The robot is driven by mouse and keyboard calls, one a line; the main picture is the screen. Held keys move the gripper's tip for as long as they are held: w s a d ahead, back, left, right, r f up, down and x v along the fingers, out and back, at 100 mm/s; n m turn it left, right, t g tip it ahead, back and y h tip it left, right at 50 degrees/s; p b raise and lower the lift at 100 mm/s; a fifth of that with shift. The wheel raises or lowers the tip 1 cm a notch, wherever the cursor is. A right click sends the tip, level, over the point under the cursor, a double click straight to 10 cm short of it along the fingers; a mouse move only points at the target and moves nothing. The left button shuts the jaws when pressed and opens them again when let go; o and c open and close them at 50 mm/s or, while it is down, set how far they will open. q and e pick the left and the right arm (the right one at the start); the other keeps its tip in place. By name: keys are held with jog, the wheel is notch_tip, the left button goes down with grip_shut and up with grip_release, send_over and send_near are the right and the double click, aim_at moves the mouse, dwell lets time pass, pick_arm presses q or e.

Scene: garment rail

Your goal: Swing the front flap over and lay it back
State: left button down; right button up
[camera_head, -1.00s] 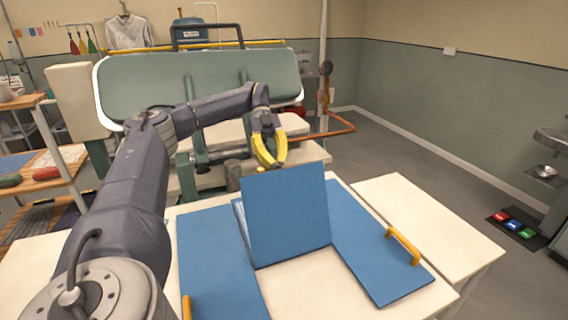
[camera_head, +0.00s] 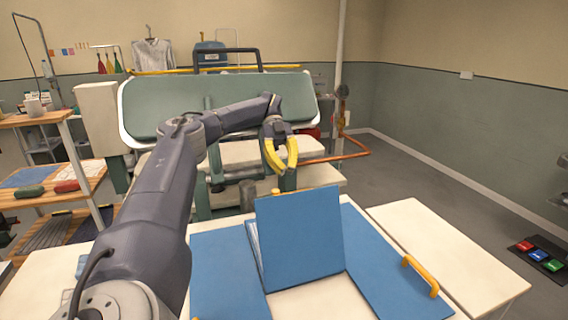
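A blue folding board lies on a white table in the head view. Its front flap (camera_head: 301,238) stands up steeply, tilted, over the middle of the board. A small yellow piece, probably its handle (camera_head: 276,191), shows at the flap's top edge. The left side panel (camera_head: 222,272) and right side panel (camera_head: 392,268) lie flat. My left gripper (camera_head: 285,169) has yellow fingers spread apart with nothing between them. It hangs just above and behind the flap's top edge, apart from it. My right gripper is not in view.
A yellow handle (camera_head: 420,275) sticks up from the right panel. The white table (camera_head: 432,240) has bare room at the right. A green pressing machine (camera_head: 225,105) stands behind the board. A wooden shelf (camera_head: 52,190) stands at the left.

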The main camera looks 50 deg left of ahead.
aim_at(294, 198)
pick_arm(q)
jog(key=shift+v, duration=1.05)
jog(key=shift+a, duration=0.1)
jog(key=shift+f, duration=0.1)
dwell(1.0)
jog(key=shift+x, duration=3.6)
jog(key=shift+v, duration=2.7)
